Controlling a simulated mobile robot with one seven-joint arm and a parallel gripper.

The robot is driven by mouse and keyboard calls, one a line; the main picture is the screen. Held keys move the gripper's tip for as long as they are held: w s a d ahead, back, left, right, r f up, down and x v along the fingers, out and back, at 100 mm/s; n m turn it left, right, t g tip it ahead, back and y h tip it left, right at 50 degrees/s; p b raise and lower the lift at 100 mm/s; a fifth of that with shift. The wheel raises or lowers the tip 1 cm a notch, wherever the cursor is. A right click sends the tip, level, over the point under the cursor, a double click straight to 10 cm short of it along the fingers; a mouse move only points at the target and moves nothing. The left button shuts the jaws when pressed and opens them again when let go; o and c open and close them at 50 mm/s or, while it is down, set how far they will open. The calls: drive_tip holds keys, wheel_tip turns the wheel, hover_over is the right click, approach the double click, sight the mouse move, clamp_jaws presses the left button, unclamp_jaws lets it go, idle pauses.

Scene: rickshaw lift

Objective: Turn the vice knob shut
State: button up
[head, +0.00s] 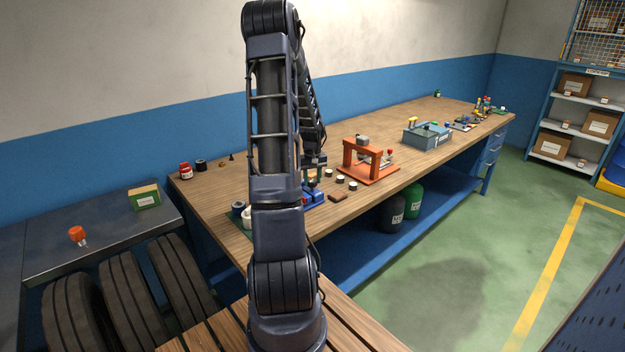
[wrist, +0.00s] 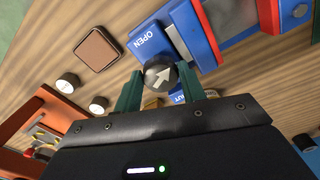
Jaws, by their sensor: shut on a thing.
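The blue vice (head: 314,196) stands on the wooden workbench, partly hidden behind my arm in the head view. In the wrist view the vice (wrist: 205,42) shows a label reading "OPEN" and a second label partly hidden by my gripper. Its dark round knob (wrist: 160,75) carries a white arrow, which points up and to the right in that view. My gripper (wrist: 160,88) has one green finger on each side of the knob and is shut on it. The fingertips are hard to make out in the head view.
A brown square block (wrist: 97,48) and several small round pieces lie near the vice. An orange press frame (head: 370,160) stands to its right on the workbench (head: 240,179). A grey-blue toolbox (head: 426,135) is farther along. Green floor (head: 450,270) is open at the right.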

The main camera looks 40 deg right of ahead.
sight(311, 180)
drive_tip(key=m, duration=0.5)
drive_tip(key=shift+a+m, duration=0.1)
drive_tip(key=shift+m, duration=0.2)
drive_tip(key=m, duration=0.5)
drive_tip(key=shift+w+m, duration=0.15)
drive_tip(key=shift+m, duration=0.15)
drive_tip(key=m, duration=1)
drive_tip(key=shift+w, duration=0.15)
drive_tip(key=shift+m, duration=0.4)
drive_tip(key=o, duration=1)
drive_tip(key=shift+c, duration=0.2)
wheel_tip(311, 180, up, 11)
